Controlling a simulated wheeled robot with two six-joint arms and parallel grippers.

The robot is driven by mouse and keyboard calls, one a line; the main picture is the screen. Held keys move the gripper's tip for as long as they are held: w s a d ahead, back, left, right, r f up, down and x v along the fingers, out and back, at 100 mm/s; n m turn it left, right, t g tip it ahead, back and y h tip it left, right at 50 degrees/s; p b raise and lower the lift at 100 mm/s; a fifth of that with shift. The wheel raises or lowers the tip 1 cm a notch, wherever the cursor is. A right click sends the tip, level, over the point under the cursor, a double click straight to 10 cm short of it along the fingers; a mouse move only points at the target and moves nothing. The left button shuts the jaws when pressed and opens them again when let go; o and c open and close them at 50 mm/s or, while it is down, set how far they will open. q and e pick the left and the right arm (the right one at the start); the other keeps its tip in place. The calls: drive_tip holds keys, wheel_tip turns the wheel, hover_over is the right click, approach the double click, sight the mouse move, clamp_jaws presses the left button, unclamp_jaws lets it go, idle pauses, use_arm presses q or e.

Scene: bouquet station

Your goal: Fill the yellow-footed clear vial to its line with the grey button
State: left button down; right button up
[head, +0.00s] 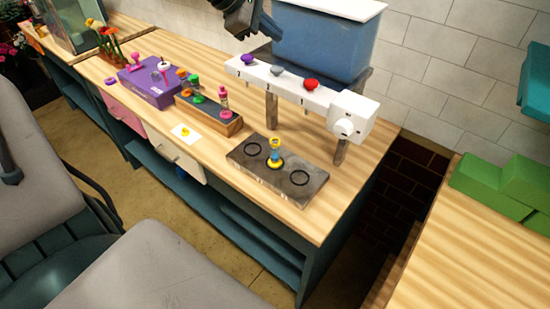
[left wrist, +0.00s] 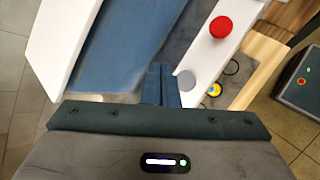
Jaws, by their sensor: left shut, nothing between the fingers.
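The yellow-footed clear vial (head: 274,157) stands upright in the middle ring of a dark plate (head: 304,186); its liquid level is too small to read. Its yellow foot also shows in the left wrist view (left wrist: 214,90). The grey button (head: 278,71) sits on the white dispenser bar (head: 325,94), between a purple button (head: 249,58) and a red button (head: 310,84). My left gripper (head: 243,32) is shut and empty, above the bar's back left part. In the left wrist view its fingers (left wrist: 160,84) appear beside the grey button (left wrist: 186,80). My right gripper is not visible.
A blue tank (head: 322,45) stands behind the bar, close to the left gripper. A white knob (head: 344,128) is at the bar's right end. A rack (head: 207,117) of colourful vials and a purple box (head: 150,86) stand left. Green blocks (head: 493,183) lie on the right table.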

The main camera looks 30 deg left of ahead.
use_arm(q)
drive_tip(key=shift+r, duration=0.1)
idle(0.4)
drive_tip(key=s+a+n+g+h+p, duration=0.1)
drive_tip(key=s+a+n+h+p, duration=0.15)
drive_tip(key=s+a+n, duration=0.35)
drive_tip(key=w+d+r+n+t+y+p, duration=0.1)
drive_tip(key=w+d+n, duration=0.5)
drive_tip(key=n, duration=0.7)
drive_tip(key=shift+d+r+y+p, duration=0.2)
drive_tip(key=shift+r+y+p, duration=0.7)
drive_tip(key=shift+r+y, duration=0.35)
